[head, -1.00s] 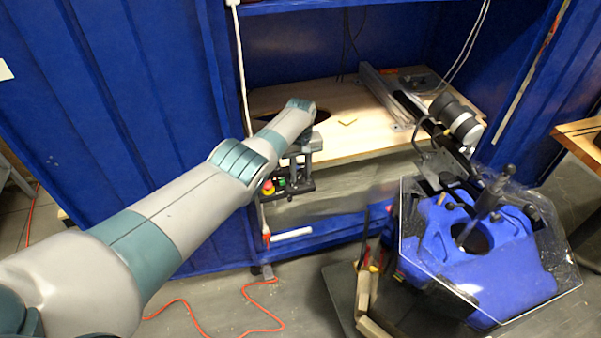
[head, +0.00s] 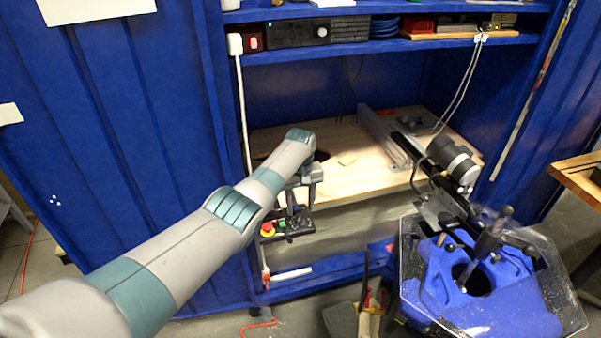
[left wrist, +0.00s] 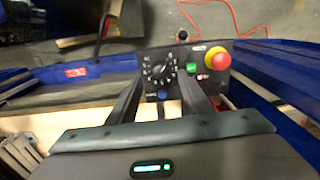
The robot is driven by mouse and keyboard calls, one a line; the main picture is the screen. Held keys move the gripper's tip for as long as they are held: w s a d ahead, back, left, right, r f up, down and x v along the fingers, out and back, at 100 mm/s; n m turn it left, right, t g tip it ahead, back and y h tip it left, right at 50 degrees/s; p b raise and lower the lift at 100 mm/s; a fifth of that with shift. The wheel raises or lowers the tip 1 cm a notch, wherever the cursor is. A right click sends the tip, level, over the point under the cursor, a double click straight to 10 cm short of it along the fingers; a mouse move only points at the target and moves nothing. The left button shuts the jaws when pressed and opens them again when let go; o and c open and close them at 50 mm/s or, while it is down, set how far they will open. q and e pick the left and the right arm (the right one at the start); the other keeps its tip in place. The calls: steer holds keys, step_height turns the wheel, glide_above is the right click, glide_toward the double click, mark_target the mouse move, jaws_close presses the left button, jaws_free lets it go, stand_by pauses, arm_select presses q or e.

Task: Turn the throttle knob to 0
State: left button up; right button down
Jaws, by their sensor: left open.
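The throttle knob (left wrist: 160,71) is a black dial with white marks around it on a black control box (left wrist: 205,62). The box also shows in the head view (head: 288,227), at the front edge of the wooden bench. My left gripper (left wrist: 161,82) is open, pointing at the box, with the knob between its two fingers in the left wrist view. In the head view the left gripper (head: 299,203) is over the knob end of the box. I cannot tell whether the fingers touch the knob or what setting it points to. My right gripper is not in view.
A red emergency stop (left wrist: 219,58) and a green button (left wrist: 191,69) sit beside the knob on the box. The wooden bench (head: 350,172) is in a blue cabinet. A blue tank part with a clear cover (head: 480,290) stands at the right.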

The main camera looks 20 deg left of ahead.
mark_target(301, 217)
arm_select(q)
step_height(301, 217, up, 13)
steer(key=b, duration=0.1)
stand_by(0.3)
stand_by(0.4)
